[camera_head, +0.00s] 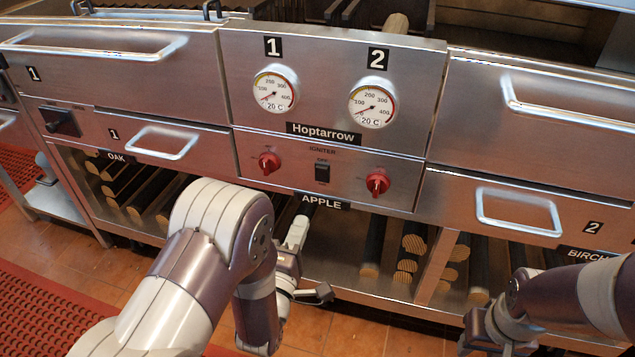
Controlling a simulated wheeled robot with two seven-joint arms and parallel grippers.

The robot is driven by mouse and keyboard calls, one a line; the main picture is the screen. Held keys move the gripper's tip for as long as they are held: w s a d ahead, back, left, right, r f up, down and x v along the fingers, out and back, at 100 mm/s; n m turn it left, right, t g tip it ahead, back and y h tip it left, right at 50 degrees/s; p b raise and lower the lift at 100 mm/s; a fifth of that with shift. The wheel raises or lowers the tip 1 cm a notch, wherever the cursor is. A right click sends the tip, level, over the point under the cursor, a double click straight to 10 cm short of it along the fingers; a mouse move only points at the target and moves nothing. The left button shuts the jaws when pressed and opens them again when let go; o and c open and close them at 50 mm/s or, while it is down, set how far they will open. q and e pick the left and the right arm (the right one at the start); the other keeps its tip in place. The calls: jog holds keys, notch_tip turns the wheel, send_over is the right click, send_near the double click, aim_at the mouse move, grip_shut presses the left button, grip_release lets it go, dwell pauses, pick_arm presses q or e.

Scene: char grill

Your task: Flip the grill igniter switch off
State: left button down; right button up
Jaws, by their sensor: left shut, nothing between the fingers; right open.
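The igniter switch (322,173) is a small black rocker under the IGNITER label on the steel control panel, between two red knobs (269,163) (377,183). Its position, on or off, is too small to tell. My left gripper (304,211) is shut and empty. It points up at the APPLE label, just below and left of the switch and apart from it in the picture. My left arm hides part of the lower shelf. My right gripper (478,332) is open and empty at the bottom right, well away from the switch.
Two round gauges (275,89) (372,103) sit above the switch. Drawers with metal handles (162,142) (518,211) flank the panel. Log compartments labelled OAK, APPLE and BIRCH lie below. A black switch box (61,122) is at the far left. Red mats (50,310) lie on the tiled floor.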

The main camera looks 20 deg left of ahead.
aim_at(321, 170)
pick_arm(q)
jog(key=w+b, duration=0.1)
jog(key=w, duration=0.6)
jog(key=w+r+b, duration=0.1)
jog(key=w, duration=0.3)
jog(key=shift+w+d+r+b, duration=0.1)
jog(key=shift+w+d+b, duration=0.1)
jog(key=shift+b, duration=0.1)
jog(key=shift+w+r, duration=0.1)
jog(key=shift+w, duration=0.4)
jog(key=shift+w, duration=0.1)
jog(key=shift+w+r, duration=0.2)
jog(key=shift+r, duration=0.1)
jog(key=shift+s, duration=0.1)
